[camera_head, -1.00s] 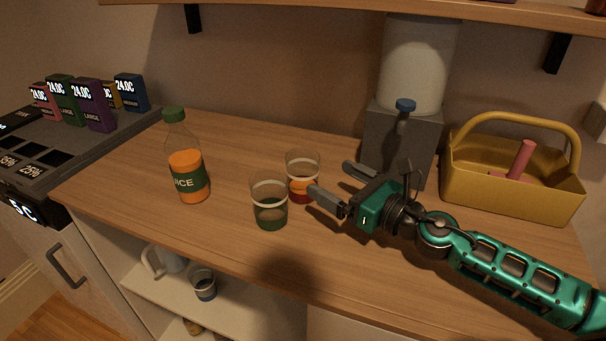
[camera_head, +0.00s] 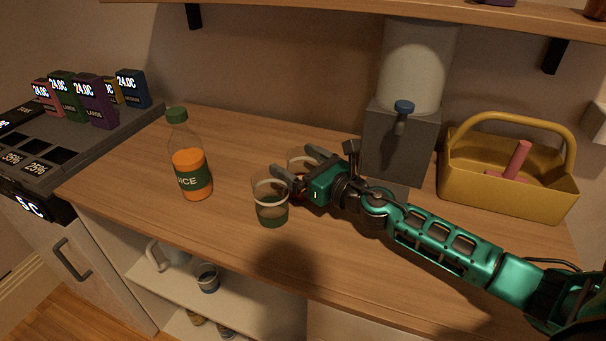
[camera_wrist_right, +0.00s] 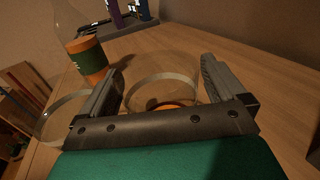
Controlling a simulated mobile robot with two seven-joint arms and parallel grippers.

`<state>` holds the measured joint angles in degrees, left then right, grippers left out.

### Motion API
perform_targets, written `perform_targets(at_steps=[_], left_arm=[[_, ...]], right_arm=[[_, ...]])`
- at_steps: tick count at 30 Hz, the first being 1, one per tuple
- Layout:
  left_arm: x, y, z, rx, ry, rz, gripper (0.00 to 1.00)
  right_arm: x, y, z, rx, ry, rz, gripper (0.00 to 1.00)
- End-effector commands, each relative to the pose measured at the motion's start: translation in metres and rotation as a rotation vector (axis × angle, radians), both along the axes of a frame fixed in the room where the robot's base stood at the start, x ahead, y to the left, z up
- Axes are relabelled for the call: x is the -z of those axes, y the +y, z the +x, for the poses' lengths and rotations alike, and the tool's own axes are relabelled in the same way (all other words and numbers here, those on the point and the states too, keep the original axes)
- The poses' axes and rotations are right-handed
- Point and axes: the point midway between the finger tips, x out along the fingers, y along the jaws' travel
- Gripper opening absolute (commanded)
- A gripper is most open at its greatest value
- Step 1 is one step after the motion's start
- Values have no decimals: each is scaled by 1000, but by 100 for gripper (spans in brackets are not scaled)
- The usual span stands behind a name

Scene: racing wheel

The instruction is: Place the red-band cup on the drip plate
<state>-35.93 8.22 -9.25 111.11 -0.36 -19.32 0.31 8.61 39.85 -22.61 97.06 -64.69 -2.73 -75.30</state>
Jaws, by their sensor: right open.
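The red-band cup (camera_head: 298,155) is clear, with a red lower part, and stands on the counter behind the green-bottomed cup. My right gripper (camera_head: 294,163) is open, its fingers on either side of the red-band cup, and hides much of it in the head view. In the right wrist view the cup's rim (camera_wrist_right: 163,79) shows between the two spread fingers. The dispenser (camera_head: 398,143) stands at the back right with a blue-topped tap. My forearm covers most of the area below the tap, so the drip plate is mostly hidden. My left gripper is out of view.
The green-bottomed cup (camera_head: 270,203) stands close in front of my right gripper. A juice bottle (camera_head: 188,165) stands to the left. A yellow basket (camera_head: 505,190) sits right of the dispenser. The counter's front middle is clear.

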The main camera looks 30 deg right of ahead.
Motion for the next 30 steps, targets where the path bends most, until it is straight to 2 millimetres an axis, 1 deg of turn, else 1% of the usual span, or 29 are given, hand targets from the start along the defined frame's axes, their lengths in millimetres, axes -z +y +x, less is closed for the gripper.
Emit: perform_targets(at_steps=[3,10,30], left_arm=[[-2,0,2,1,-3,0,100],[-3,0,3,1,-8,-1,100],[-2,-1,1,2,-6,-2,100]], right_arm=[[0,2,5,-1,0,-1,97],[1,2,6,-1,1,-1,96],[0,2,6,-1,0,-1,33]])
